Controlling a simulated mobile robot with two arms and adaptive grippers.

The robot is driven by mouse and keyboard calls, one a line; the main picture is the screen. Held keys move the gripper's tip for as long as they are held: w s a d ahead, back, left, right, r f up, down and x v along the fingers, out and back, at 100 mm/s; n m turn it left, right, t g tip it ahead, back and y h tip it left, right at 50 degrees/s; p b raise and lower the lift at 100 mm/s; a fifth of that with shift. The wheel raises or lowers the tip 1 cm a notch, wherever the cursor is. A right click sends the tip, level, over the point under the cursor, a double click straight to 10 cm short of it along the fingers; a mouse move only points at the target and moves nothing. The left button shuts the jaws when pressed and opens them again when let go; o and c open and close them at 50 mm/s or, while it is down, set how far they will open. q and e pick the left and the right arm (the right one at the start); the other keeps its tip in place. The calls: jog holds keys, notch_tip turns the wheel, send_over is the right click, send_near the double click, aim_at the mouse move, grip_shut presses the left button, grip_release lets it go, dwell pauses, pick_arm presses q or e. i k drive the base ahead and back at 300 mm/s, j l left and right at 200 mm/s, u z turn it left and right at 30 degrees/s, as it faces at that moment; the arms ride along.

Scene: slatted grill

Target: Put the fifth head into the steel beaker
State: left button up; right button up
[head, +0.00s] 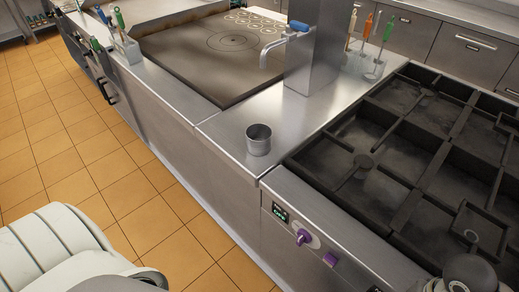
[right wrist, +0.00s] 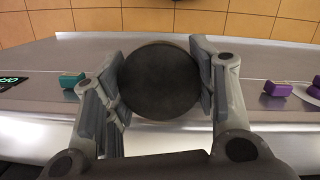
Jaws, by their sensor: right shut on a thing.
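The steel beaker (head: 258,140) is a small grey metal cup. It stands upright on the steel counter in the head view, left of the grill grates, with its mouth up. My right gripper (right wrist: 160,72) is shut on a dark round head (right wrist: 160,92), seen as a disc between its two fingers in the right wrist view. The steel front edge of the counter lies behind the disc. I cannot tell from its look which number this head is. My left gripper is not in view.
Black grates (head: 400,150) fill the right side. A steel column with a tap (head: 285,38) stands behind the beaker, and a flat hot plate (head: 215,50) lies further back. Utensil holders (head: 126,46) stand on the counter. Purple knobs (head: 303,237) line the front panel.

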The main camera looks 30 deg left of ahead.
aim_at(258, 147)
jog(key=j+z, duration=0.45)
jog(key=j, duration=0.95)
